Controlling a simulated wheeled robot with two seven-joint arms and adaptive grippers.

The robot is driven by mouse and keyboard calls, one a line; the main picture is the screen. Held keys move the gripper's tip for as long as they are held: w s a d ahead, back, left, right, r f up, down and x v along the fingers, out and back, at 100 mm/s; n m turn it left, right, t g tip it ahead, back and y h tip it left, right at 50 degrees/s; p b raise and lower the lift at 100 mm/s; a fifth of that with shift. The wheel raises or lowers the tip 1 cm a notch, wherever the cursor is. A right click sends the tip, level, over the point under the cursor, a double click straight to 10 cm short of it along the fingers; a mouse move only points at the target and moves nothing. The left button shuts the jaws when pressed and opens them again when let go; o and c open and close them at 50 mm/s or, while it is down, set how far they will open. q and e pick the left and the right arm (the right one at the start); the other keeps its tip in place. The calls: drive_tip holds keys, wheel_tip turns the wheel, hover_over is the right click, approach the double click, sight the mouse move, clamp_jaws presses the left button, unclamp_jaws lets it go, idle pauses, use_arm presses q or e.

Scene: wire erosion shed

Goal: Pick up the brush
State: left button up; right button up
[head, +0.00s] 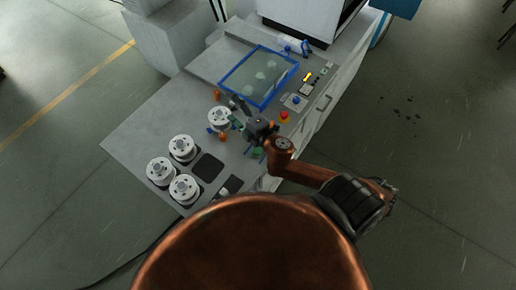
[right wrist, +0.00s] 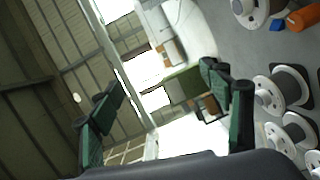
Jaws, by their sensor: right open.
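I cannot make out the brush for certain in either view. Small orange items lie on the grey worktop (head: 135,140), one of them (head: 216,94) just beyond the gripper and another (head: 222,135) on its near side. In the right wrist view an orange cylinder (right wrist: 303,18) lies at the top right beside a small blue piece (right wrist: 278,25). My right gripper (head: 238,113) is over the worktop, close to a white spool, with its fingers apart and nothing between them. Its green-padded fingers (right wrist: 165,112) stand wide apart in the right wrist view. My left gripper is not in view.
White spools (head: 183,148) stand on the worktop's near left, by a dark square pad (head: 208,167). A blue-framed tray (head: 232,77) lies beyond the gripper. A panel with a red button (head: 284,115) is to its right. A white machine (head: 290,18) stands behind.

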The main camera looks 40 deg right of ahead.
drive_tip(key=s+a+n+g+y, duration=0.1)
drive_tip(key=a+n+g+y, duration=0.2)
drive_tip(key=a+n+y, duration=0.85)
drive_tip(key=s+d+f+n+g+h, duration=0.1)
drive_tip(key=s+f+n+g+h, duration=0.3)
drive_tip(key=f+n, duration=0.55)
drive_tip(key=s+d+f+n+g+h, duration=0.1)
drive_tip(key=d+f+n+g, duration=0.1)
drive_tip(key=d, duration=0.3)
drive_tip(key=s+d+f+n+g+h, duration=0.2)
drive_tip(key=d+f, duration=0.2)
drive_tip(key=d, duration=0.2)
drive_tip(key=s+d+f+n+g+h+p, duration=0.1)
drive_tip(key=d+f+n+g+h, duration=0.1)
drive_tip(key=d+f, duration=0.2)
drive_tip(key=shift+s+d, duration=0.2)
drive_tip(key=shift+d, duration=0.4)
drive_tip(key=shift+s+d, duration=0.2)
drive_tip(key=shift+d, duration=0.4)
drive_tip(key=x, duration=0.1)
drive_tip(key=p+x, duration=0.1)
drive_tip(key=x, duration=0.1)
drive_tip(key=p+x, duration=0.1)
drive_tip(key=shift+a+f, duration=0.25)
drive_tip(key=shift+a, duration=0.15)
drive_tip(key=shift+w+f, duration=0.15)
drive_tip(key=shift+f, duration=0.3)
